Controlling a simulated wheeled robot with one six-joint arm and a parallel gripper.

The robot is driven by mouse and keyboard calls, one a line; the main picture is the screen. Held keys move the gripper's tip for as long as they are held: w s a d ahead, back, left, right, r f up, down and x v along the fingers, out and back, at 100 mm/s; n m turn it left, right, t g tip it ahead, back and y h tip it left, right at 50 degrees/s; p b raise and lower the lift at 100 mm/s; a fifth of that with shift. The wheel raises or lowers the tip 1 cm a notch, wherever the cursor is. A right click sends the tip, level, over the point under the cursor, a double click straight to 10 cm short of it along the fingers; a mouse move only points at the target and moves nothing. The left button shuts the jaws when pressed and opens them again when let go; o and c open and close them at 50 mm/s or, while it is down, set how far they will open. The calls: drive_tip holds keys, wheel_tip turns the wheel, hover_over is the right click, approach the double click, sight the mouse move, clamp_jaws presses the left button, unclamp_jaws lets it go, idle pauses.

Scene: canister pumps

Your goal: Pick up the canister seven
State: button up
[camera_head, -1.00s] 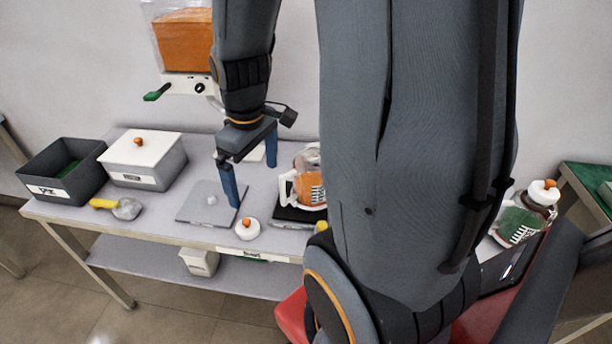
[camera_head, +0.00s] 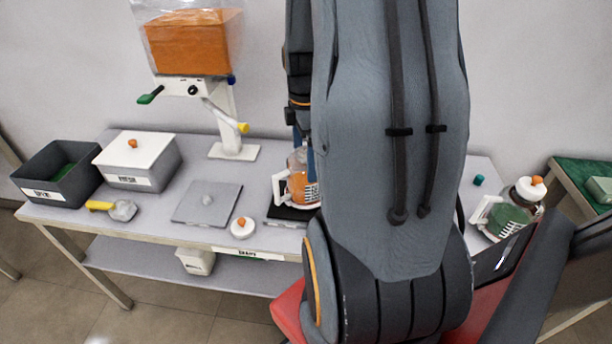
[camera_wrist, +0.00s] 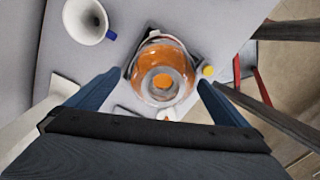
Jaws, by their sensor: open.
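A clear canister with orange contents and a white handle (camera_head: 301,188) stands on a black pad in the head view, partly hidden by my arm. No number on it can be read. In the wrist view its open round mouth shows from above, and the canister (camera_wrist: 162,72) lies between and ahead of my blue fingers. My gripper (camera_wrist: 160,83) is open and empty. In the head view it is mostly hidden behind my arm. A second canister, with green contents and a white lid with an orange knob (camera_head: 516,212), stands at the right end of the table.
A loose white lid (camera_head: 243,228) and a grey plate (camera_head: 190,212) lie left of the orange canister. A hopper stand (camera_head: 234,150), a white-lidded box (camera_head: 139,163), a dark bin (camera_head: 85,183) and a scoop (camera_head: 123,210) are farther left. A white funnel-like part (camera_wrist: 86,20) shows in the wrist view.

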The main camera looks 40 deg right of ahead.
drive_tip(key=shift+s+a+f+p, duration=0.15)
drive_tip(key=shift+f+p, duration=0.75)
drive_tip(key=shift+f, duration=1.65)
drive_tip(key=c, duration=1.3)
drive_tip(key=shift+c, duration=1.3)
drive_tip(key=shift+r, duration=0.15)
